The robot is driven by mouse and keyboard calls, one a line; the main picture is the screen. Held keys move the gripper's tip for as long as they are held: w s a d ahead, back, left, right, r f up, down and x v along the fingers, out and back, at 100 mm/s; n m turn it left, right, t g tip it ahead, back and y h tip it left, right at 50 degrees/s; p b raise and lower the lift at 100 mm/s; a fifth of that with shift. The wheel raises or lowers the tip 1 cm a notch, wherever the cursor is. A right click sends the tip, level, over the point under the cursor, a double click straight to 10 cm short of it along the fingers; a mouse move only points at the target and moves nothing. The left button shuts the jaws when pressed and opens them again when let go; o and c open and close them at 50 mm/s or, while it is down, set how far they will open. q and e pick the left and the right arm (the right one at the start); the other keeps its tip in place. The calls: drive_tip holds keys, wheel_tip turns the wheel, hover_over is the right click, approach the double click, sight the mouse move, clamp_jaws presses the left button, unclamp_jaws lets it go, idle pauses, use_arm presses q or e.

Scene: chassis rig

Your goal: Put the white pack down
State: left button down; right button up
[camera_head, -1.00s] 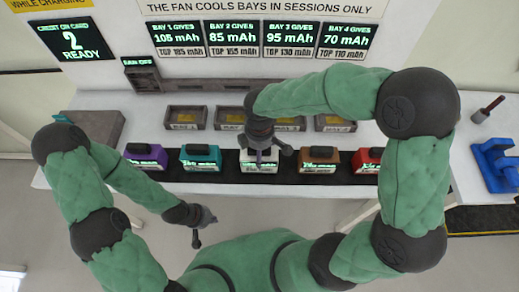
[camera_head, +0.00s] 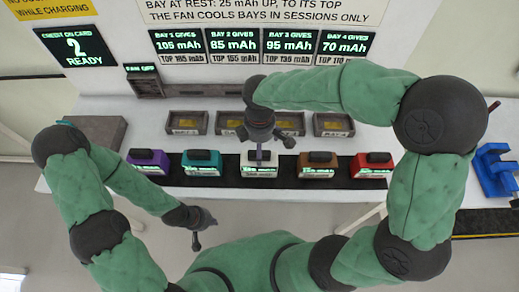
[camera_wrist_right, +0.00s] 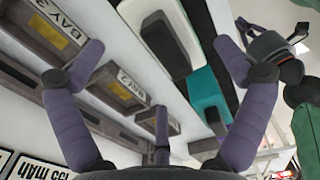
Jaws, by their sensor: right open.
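The white pack (camera_head: 262,171), with a dark handle and a lit readout, sits on the black strip between the teal pack (camera_head: 202,163) and the brown pack (camera_head: 318,166). It also shows in the right wrist view (camera_wrist_right: 170,40), beside the teal pack (camera_wrist_right: 207,98). My right gripper (camera_head: 264,142) is open and empty, with its fingers spread just above the white pack and partly covering it. My left gripper (camera_head: 199,238) hangs in front of the bench, away from the packs; its jaws are too small to judge.
A purple pack (camera_head: 149,161) and a red pack (camera_head: 371,170) stand at the ends of the strip. Several bay trays, including one (camera_head: 187,122) at left, line the bench behind. A grey box (camera_head: 100,130) is at left, a blue fixture (camera_head: 492,172) at right.

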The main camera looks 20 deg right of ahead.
drive_tip(key=shift+r+p, duration=0.45)
drive_tip(key=shift+r, duration=2.15)
